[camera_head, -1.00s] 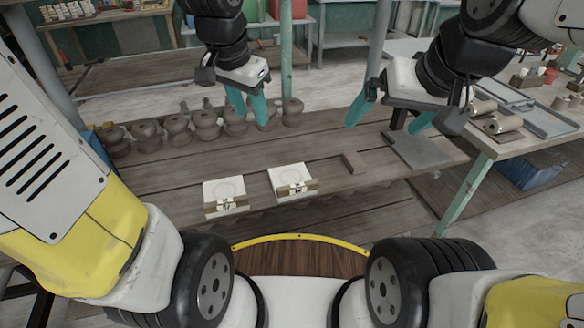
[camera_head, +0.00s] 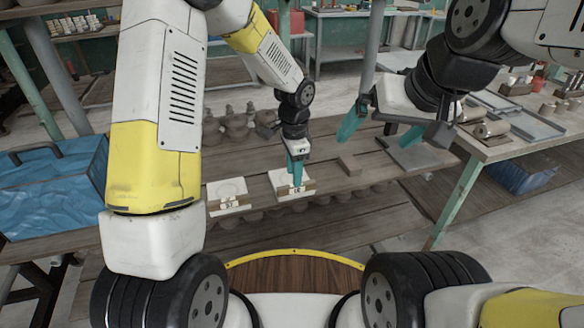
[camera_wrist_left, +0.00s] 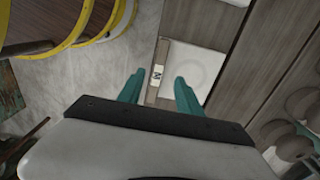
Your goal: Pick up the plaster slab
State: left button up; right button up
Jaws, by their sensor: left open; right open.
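Two white plaster slabs lie flat on the wooden bench, a left one (camera_head: 229,190) and a right one (camera_head: 281,179). Each has a brown strip with a small label along its front edge. My left gripper (camera_head: 296,172) is open, fingers pointing down, over the right slab and hiding part of it. In the left wrist view a slab (camera_wrist_left: 206,68) with its labelled strip (camera_wrist_left: 157,76) shows beyond the open fingers (camera_wrist_left: 159,91); I cannot tell whether they touch it. My right gripper (camera_head: 379,131) is open and empty above the bench's right part.
A brown block (camera_head: 349,165) and a grey board (camera_head: 414,155) lie right of the slabs. Several clay pots (camera_head: 236,128) stand behind, partly hidden by my left arm. A blue-covered bin (camera_head: 55,190) is at left. A side table (camera_head: 500,140) is at right.

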aim_at(291, 179)
pick_arm(q)
jog(key=f, duration=0.4)
jog(key=shift+s+d+f, duration=0.1)
jog(key=shift+d+f, duration=0.25)
grip_shut()
dwell(1.1)
